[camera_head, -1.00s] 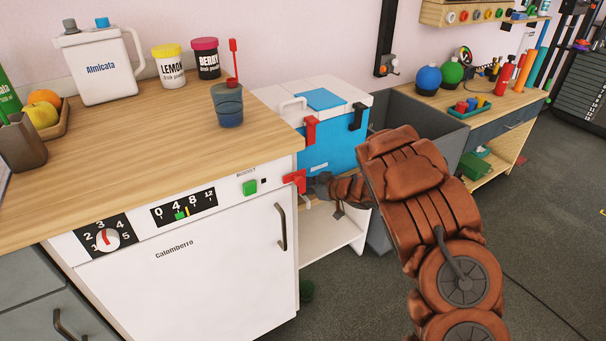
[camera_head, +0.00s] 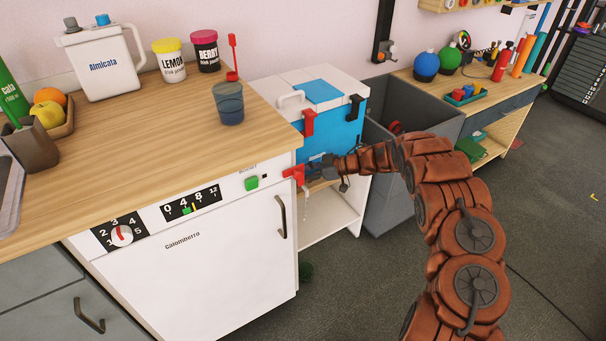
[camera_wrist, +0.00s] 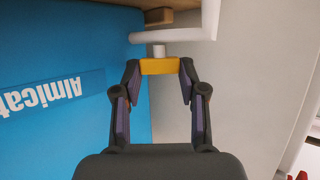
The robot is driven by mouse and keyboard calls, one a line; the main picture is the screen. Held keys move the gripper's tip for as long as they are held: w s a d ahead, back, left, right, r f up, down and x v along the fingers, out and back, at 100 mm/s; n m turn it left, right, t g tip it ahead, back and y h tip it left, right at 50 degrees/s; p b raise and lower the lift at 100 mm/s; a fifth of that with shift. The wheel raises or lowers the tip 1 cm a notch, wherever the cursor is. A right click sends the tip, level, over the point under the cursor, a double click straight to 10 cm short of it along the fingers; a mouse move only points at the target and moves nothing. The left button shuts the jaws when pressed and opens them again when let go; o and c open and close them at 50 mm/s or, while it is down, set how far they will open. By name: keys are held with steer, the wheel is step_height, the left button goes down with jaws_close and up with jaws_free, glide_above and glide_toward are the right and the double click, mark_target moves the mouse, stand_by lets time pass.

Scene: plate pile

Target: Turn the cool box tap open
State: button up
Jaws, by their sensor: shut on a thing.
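The cool box (camera_head: 332,128) is blue with a white lid, a red latch and a black latch, and stands behind the worktop's right end. Its blue side also shows in the wrist view (camera_wrist: 60,80), with lettering upside down. In the wrist view the yellow tap handle (camera_wrist: 160,66) sits on a white pipe (camera_wrist: 170,36). My gripper (camera_wrist: 159,72) is shut on this handle, one finger at each end. In the head view my gripper (camera_head: 325,170) is low in front of the cool box, and the handle cannot be made out. A thin pale streak (camera_head: 306,205) hangs below there.
A red piece (camera_head: 293,175) sits at the white appliance's (camera_head: 190,270) corner, close beside my gripper. A grey bin (camera_head: 400,215) stands right of the cool box.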

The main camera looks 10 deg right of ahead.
steer(key=shift+w+f+n+g+y+b, duration=0.15)
steer(key=shift+n+g+y+b, duration=0.15)
steer(key=shift+n+g+b, duration=0.75)
steer(key=shift+a+n+g, duration=0.1)
steer(key=shift+n+g, duration=0.25)
steer(key=shift+g, duration=0.2)
steer(key=shift+n+g+y+b, duration=0.3)
steer(key=shift+n+g+b, duration=0.25)
steer(key=shift+g, duration=0.25)
steer(key=o, duration=1.1)
steer(key=shift+o, duration=0.2)
steer(key=shift+w, duration=0.1)
steer(key=shift+r+m+t+p, duration=0.3)
steer(key=shift+m+t+p, duration=0.2)
steer(key=shift+t, duration=0.2)
steer(key=shift+s+m+t+h+p, duration=0.2)
steer(key=shift+m+t+h+p, duration=0.2)
steer(key=shift+m+t+p, duration=0.45)
